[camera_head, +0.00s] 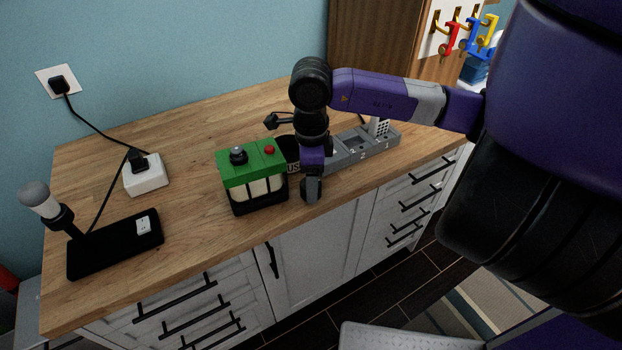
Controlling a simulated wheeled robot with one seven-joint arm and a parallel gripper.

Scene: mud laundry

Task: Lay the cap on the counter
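The wooden counter (190,220) runs along the wall. My gripper (312,190) points down near the counter's front edge, just right of a green-topped box (252,180). Only a narrow grey side of its fingers shows, so its opening cannot be told. A dark rounded thing (287,147) shows behind the box and left of my wrist. It is mostly hidden, and I cannot tell whether it is the cap. No cap is clearly seen elsewhere.
A grey numbered tray (345,150) stands right of my wrist. At left are a black base with a lamp-like stalk (115,244) and a white block with a plug (146,175). Bare counter lies between these and the green-topped box. Coloured hooks (468,32) hang at upper right.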

